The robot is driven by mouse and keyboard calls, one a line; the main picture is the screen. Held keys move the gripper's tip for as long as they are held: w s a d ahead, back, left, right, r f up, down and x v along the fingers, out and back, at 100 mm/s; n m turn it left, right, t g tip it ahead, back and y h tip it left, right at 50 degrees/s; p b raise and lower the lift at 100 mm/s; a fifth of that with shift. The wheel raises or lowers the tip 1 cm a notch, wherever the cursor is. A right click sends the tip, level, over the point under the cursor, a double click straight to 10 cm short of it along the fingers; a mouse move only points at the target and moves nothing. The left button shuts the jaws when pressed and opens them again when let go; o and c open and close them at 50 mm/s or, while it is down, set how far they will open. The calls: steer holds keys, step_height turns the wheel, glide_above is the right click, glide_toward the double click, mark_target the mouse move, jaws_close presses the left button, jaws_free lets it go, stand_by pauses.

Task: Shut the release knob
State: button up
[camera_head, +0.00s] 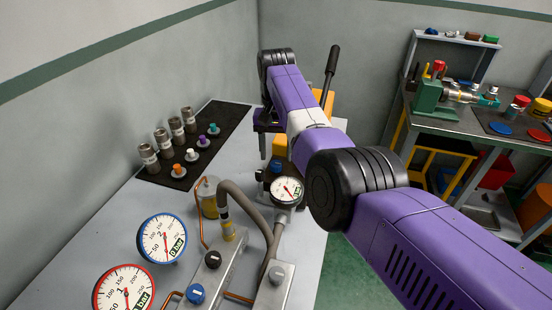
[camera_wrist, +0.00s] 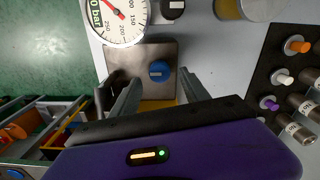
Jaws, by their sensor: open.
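A round blue knob (camera_wrist: 159,71) with a pale mark sits on a grey metal plate (camera_wrist: 125,60) in the wrist view. It shows in the head view as a small blue knob (camera_head: 276,166) behind the small gauge. My gripper (camera_wrist: 160,84) is open, its two fingers pointing toward the plate on either side of the blue knob. I see no clear contact, and the gap to the knob is hard to judge. In the head view my gripper (camera_head: 264,145) hangs over the far part of the bench, partly hidden by my arm. No label names the release knob.
A small gauge (camera_head: 287,191) stands beside the plate. Nearer are a blue-rimmed gauge (camera_head: 162,238), a red-rimmed gauge (camera_head: 124,291), another blue knob (camera_head: 196,294) and hoses. A black mat (camera_head: 217,125) with fittings lies left. An upright black-gripped lever (camera_head: 332,66) rises behind my arm.

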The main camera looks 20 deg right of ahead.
mark_target(276, 163)
step_height(276, 163, up, 5)
steer(key=shift+r+b, duration=0.1)
steer(key=shift+b, duration=0.25)
